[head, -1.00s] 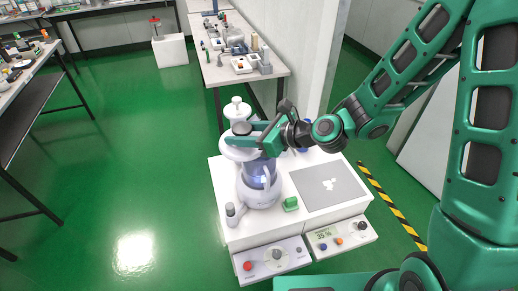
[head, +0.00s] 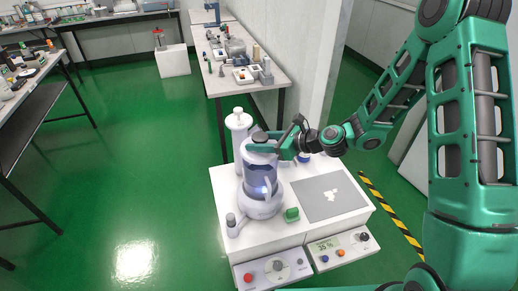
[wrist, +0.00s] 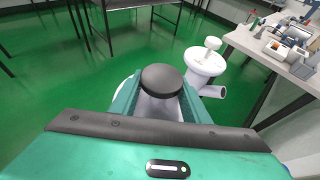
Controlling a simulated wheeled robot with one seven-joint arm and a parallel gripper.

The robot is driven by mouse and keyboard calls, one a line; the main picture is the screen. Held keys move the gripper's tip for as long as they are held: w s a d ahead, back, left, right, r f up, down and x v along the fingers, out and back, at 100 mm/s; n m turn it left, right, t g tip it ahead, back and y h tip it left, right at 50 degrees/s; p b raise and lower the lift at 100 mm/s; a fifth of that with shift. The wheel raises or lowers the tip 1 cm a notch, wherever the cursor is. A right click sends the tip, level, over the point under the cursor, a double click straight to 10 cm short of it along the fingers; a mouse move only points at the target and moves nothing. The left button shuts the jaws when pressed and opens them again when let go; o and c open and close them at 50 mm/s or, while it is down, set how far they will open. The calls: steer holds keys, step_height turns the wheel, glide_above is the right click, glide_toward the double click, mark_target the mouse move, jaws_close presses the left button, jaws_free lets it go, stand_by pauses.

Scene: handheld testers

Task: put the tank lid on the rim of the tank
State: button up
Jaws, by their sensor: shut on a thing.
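The tank (head: 262,186) is a bluish see-through cylinder on a rounded pale base, standing upright on the white bench. The tank lid, pale with a black knob (head: 260,136), is at the top of the tank. My gripper (head: 262,147) is shut on the lid by its knob. In the wrist view the black knob (wrist: 161,80) sits between my two green fingers, with part of the pale lid showing below it. My fingers hide most of the lid and the rim, so I cannot tell whether the lid touches the rim.
A white pump-top vessel (head: 238,124) stands close behind and left of the tank. A grey-capped bottle (head: 231,224), a green block (head: 291,214) and a grey mat (head: 321,197) are on the white bench (head: 275,236). Two control panels line its front.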

steer(key=shift+f, duration=1.55)
steer(key=shift+f, duration=0.4)
steer(key=o, duration=1.4)
steer(key=shift+f, duration=0.1)
steer(key=shift+r, duration=0.35)
steer(key=shift+s+d+r, duration=0.1)
steer(key=shift+d+r, duration=0.1)
steer(key=shift+r, duration=0.1)
steer(key=v, duration=1.1)
steer(key=shift+s+d, duration=0.2)
